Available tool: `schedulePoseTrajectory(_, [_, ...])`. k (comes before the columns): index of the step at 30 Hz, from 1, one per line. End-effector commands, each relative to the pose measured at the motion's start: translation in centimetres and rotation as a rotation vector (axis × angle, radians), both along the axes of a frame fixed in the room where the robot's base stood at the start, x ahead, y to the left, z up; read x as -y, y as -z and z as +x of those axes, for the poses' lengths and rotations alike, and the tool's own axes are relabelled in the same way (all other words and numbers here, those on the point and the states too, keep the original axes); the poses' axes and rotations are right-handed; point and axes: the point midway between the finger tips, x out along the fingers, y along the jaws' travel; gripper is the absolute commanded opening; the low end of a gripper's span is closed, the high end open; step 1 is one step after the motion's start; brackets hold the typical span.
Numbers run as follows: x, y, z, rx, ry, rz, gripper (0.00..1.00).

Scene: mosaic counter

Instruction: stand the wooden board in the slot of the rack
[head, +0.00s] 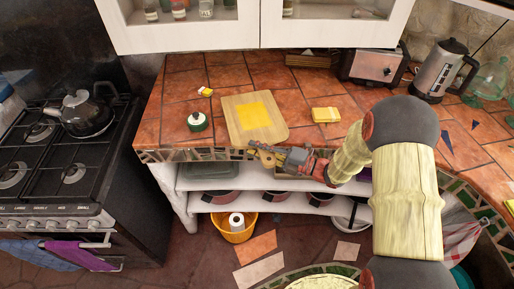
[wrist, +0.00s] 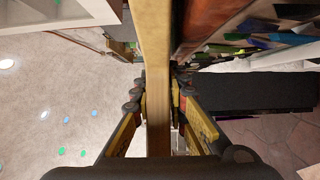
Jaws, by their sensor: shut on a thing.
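The wooden board (head: 239,126) is pale, with a yellow square on its face, and looks roughly flat over the counter near its front edge. Whether it touches the tiles I cannot tell. My gripper (head: 264,154) is at the board's front end, at the counter edge, and is shut on it. In the wrist view the board (wrist: 155,35) shows edge-on as a long strip between the fingers of my gripper (wrist: 158,92). A low brown wooden item (head: 307,61) at the back of the counter looks like the rack; its slot is not clear.
A toaster (head: 371,66) and an electric kettle (head: 441,70) stand at the back right. White cabinets (head: 190,32) overhang the back.

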Motion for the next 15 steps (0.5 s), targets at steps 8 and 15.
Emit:
schedulePoseTrajectory(8, [0.02, -0.12, 0.08, 0.005, 0.0, 0.001, 0.0])
schedulePoseTrajectory(15, [0.01, 0.26, 0.08, 0.005, 0.0, 0.001, 0.0])
